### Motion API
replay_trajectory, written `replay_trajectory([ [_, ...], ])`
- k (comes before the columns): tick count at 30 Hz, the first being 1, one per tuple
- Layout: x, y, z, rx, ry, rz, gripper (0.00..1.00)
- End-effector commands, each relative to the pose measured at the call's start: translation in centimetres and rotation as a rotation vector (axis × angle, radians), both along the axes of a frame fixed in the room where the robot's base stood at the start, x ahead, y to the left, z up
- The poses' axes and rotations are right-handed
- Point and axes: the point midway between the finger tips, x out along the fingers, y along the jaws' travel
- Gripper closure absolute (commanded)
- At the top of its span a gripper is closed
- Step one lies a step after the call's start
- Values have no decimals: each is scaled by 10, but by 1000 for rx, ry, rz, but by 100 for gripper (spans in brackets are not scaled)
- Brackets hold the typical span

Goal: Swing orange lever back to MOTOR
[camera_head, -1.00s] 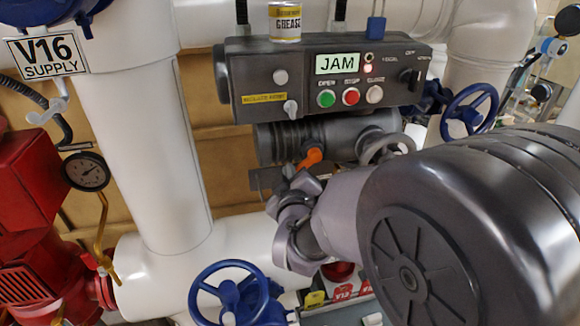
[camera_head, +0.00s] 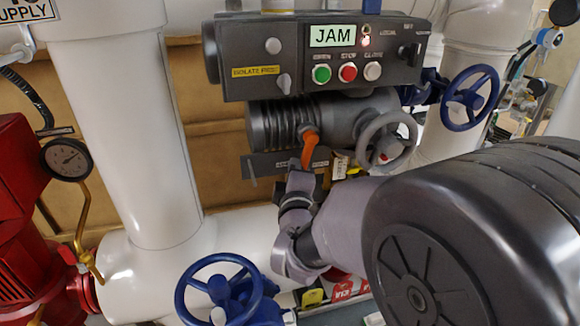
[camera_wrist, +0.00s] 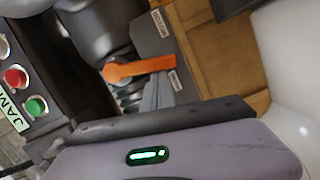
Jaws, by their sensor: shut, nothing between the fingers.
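The orange lever (camera_head: 309,150) sits on the front of the dark grey actuator (camera_head: 285,122), below the control box. It hangs almost straight down from its pivot in the head view. My gripper (camera_head: 300,182) is shut and empty, just below the lever's free end. In the wrist view my gripper's grey fingers (camera_wrist: 158,92) are close beside the lever; I cannot tell whether they touch it.
The control box (camera_head: 320,50) shows JAM (camera_head: 332,36) above green, red and white buttons. A grey handwheel (camera_head: 386,139) is right of the lever. Blue handwheels (camera_head: 468,97) stand at right and at lower left (camera_head: 220,290). White pipes (camera_head: 120,130) flank the space.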

Motion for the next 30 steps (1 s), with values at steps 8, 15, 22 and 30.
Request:
replay_trajectory([
  [8, 3, -10, -9, -138, -41, -1, 100],
  [15, 4, -15, -9, -136, -40, 0, 100],
  [22, 5, -16, -9, -134, -39, 0, 100],
  [30, 5, -17, -10, -134, -38, -1, 100],
])
